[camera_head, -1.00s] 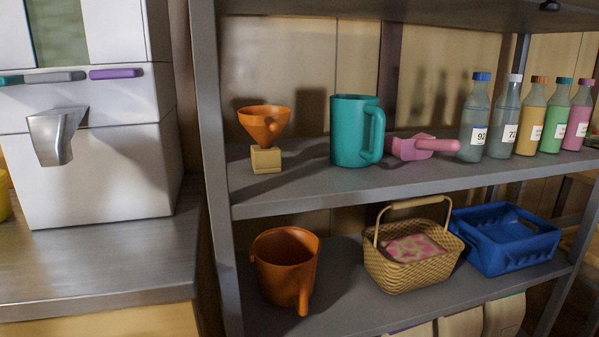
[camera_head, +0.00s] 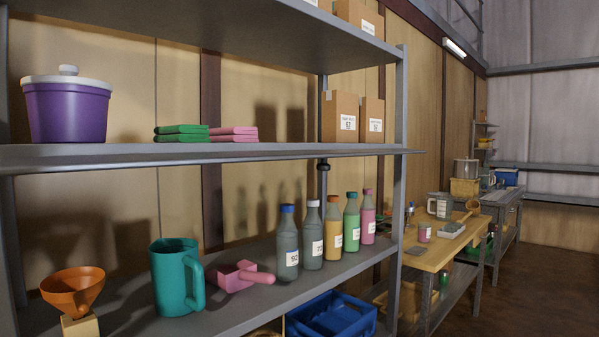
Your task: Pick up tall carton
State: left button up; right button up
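Two brown cartons with white labels stand side by side on the middle shelf, near its right end. The left carton (camera_head: 340,118) looks slightly taller than the right carton (camera_head: 371,121). More brown boxes (camera_head: 360,17) stand on the top shelf and are cut off by the upper edge of the view. I cannot tell for sure which one is the tall carton. Neither of my grippers is in view.
A purple pot (camera_head: 67,110) and folded green cloths (camera_head: 181,133) and pink cloths (camera_head: 233,134) share the middle shelf (camera_head: 110,153). Below are an orange funnel (camera_head: 72,290), teal jug (camera_head: 175,278), pink scoop (camera_head: 240,277) and several bottles (camera_head: 311,236). A wooden workbench (camera_head: 440,252) stands right.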

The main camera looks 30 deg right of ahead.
aim_at(339, 109)
jog(key=u, duration=1.2)
jog(key=k, duration=0.1)
jog(key=z, duration=2.2)
